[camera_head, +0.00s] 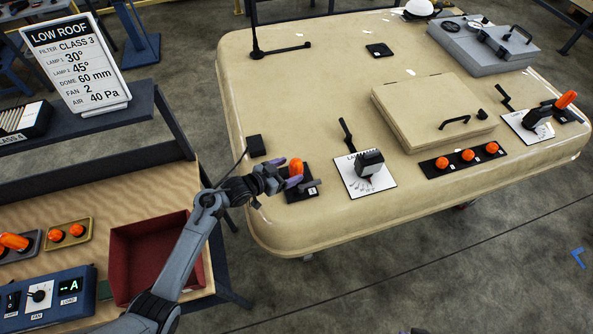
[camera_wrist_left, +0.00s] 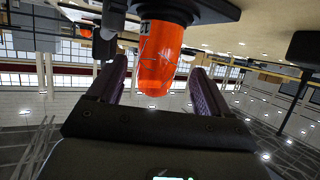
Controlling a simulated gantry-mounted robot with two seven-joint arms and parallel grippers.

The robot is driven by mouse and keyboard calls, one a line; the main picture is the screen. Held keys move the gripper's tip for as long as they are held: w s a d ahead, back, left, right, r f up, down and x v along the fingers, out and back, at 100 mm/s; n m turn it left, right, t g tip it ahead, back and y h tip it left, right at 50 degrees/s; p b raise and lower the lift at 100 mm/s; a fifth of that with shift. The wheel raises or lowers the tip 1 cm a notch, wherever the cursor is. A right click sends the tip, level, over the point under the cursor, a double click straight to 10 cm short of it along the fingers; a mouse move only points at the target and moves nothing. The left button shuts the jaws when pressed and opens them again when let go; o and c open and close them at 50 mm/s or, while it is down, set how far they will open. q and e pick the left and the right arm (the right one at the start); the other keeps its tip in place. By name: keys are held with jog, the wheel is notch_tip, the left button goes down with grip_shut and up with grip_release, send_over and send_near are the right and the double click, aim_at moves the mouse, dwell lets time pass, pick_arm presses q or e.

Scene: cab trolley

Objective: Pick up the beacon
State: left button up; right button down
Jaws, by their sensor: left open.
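An orange beacon (camera_head: 295,167) stands on a black base at the near left corner of the beige cab roof (camera_head: 330,90). My left gripper (camera_head: 289,184) is at this beacon, low on its near side. In the left wrist view, the orange beacon (camera_wrist_left: 160,62) hangs from the top of the picture between the two purple-padded fingers of my left gripper (camera_wrist_left: 159,80). The fingers are open, with a visible gap on the right side of the beacon. The gripper partly hides the base in the head view. My right gripper is not in view.
A lamp switch plate (camera_head: 351,184) with a black lever lies right of the beacon. Another orange beacon (camera_head: 565,100) is at the roof's far right. A red bin (camera_head: 150,250) and a tray of orange parts (camera_head: 69,233) are on the left bench. A sign (camera_head: 77,65) stands behind.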

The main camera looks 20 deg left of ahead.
aim_at(300, 166)
pick_arm(q)
jog(key=shift+x, duration=2.8)
jog(key=shift+s+d, duration=0.1)
jog(key=shift+d, duration=0.05)
jog(key=shift+c, duration=0.2)
jog(key=c, duration=1)
jog(key=shift+c, duration=0.6)
jog(key=shift+r, duration=0.2)
